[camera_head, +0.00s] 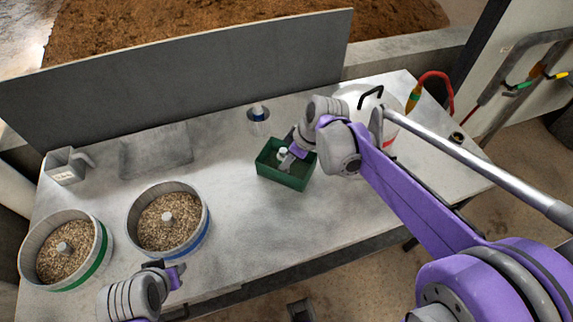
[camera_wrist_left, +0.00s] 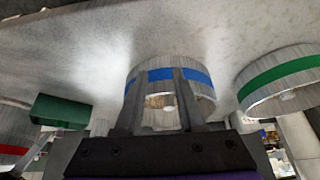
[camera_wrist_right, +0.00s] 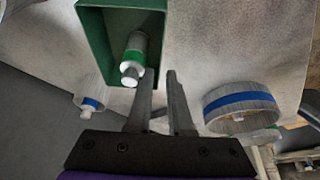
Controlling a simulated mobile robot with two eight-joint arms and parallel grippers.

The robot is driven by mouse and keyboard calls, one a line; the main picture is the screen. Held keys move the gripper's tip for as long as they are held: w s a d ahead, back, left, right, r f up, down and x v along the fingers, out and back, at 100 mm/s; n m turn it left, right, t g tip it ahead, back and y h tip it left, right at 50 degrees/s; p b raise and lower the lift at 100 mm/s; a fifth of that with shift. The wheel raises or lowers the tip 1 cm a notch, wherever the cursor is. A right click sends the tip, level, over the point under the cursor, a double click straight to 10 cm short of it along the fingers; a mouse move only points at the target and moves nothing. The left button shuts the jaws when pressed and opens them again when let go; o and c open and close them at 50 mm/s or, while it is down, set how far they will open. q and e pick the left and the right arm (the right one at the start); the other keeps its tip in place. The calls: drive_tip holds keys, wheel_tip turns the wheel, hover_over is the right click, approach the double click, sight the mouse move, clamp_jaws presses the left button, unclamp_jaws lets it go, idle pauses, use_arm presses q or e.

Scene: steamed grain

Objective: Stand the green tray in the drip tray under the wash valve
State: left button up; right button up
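The green tray (camera_head: 267,171) stands on the table's middle and holds a small white-capped bottle with a green band (camera_wrist_right: 135,55). It also shows in the right wrist view (camera_wrist_right: 93,30). My right gripper (camera_head: 290,160) is over the tray, its fingers apart near the tray wall in the right wrist view; I cannot tell if they touch it. My left gripper (camera_head: 178,275) is open and empty at the front edge, near the blue-banded sieve. A flat grey rectangle (camera_head: 155,150) lies at the back left; I cannot tell whether it is the drip tray. I cannot identify the wash valve.
Two round grain-filled sieves, green-banded (camera_head: 102,250) and blue-banded (camera_head: 207,220), stand at the left. A blue-banded bottle (camera_head: 258,115) stands behind the tray. A grey square container (camera_head: 62,168) is at the far left. A white bucket (camera_head: 352,95) stands right, partly behind my right arm. The front middle is clear.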

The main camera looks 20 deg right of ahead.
approach(272, 180)
drive_tip(key=shift+w+d+f, duration=0.1)
drive_tip(key=shift+w+f, duration=0.15)
drive_tip(key=shift+w, duration=0.1)
drive_tip(key=shift+b+x, duration=0.4)
drive_tip(key=shift+x, duration=2.65)
drive_tip(key=shift+s, duration=0.15)
clamp_jaws()
